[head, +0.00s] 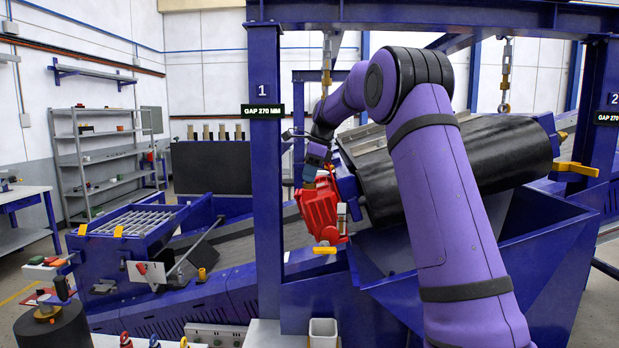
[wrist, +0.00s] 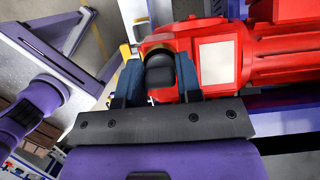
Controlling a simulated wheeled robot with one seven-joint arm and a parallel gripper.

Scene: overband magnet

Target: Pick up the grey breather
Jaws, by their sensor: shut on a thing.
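The grey breather (wrist: 161,72), a small dark grey cap, sits between my fingers in the wrist view, against the red gearmotor (wrist: 275,55). My gripper (wrist: 157,76) is shut on it, with one blue-grey finger on each side. In the head view my gripper (head: 311,180) is at the top of the red gearmotor (head: 318,208), beside the blue magnet frame. The breather cannot be made out there. I cannot tell whether it is still seated in the housing or free of it.
A blue post (head: 266,190) with a gap sign stands left of my arm. The black magnet drum (head: 490,160) lies to the right, above a blue chute. A roller bed (head: 133,222) is at the left. Tools stand on a black round stand (head: 55,325) at lower left.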

